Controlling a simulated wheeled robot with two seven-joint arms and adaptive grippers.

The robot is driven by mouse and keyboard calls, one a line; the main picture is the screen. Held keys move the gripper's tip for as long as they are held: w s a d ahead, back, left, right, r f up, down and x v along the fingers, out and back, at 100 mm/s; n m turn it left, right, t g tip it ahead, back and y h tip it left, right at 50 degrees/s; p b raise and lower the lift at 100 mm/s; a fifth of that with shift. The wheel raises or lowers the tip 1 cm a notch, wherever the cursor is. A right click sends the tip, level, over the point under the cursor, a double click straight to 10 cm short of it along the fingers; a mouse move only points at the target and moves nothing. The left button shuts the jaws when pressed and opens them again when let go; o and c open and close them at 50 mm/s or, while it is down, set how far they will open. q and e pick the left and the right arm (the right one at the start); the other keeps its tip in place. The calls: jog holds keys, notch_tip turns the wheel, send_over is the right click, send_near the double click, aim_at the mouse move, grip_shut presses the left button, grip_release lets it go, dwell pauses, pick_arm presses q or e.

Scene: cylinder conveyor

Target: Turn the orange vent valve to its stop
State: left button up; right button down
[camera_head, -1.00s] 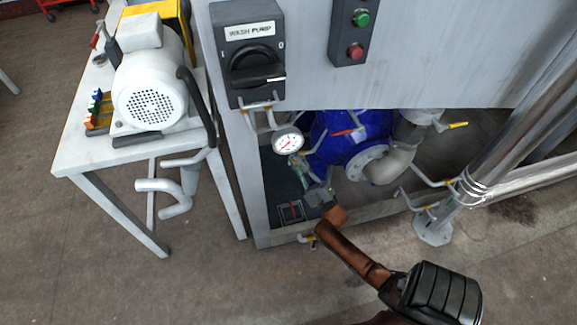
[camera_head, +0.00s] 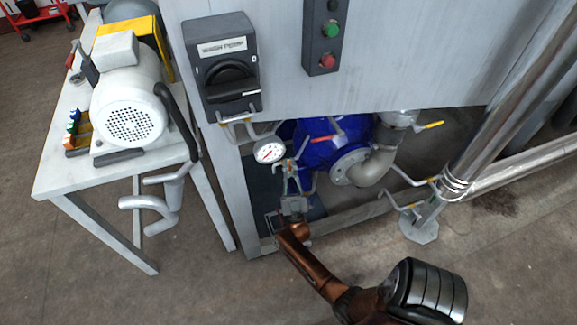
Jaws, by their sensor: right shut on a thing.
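A blue pump body (camera_head: 318,155) sits in the opening under the grey cabinet. An orange-red lever (camera_head: 327,139) lies across its front, tilted up to the right; it is the only orange handle I can make out there. My right gripper (camera_head: 290,166) reaches up from below, just left of the pump and below the gauge. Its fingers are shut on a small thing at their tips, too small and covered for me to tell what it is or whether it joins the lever. My left gripper is not in view.
A pressure gauge (camera_head: 269,150) is close above the fingers. Yellow-tipped levers (camera_head: 430,125) and a pipe elbow (camera_head: 374,169) are at the right. The cabinet panel (camera_head: 400,60) overhangs the opening. A steel pipe (camera_head: 505,95) stands right; a table (camera_head: 60,178) stands left.

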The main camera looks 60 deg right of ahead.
jog(key=shift+s+d+f+m+g+h, duration=0.1)
jog(key=shift+f+m+g+h, duration=0.05)
jog(key=shift+m+g+h, duration=0.45)
jog(key=c, duration=2)
grip_release()
jog(key=v, duration=1.2)
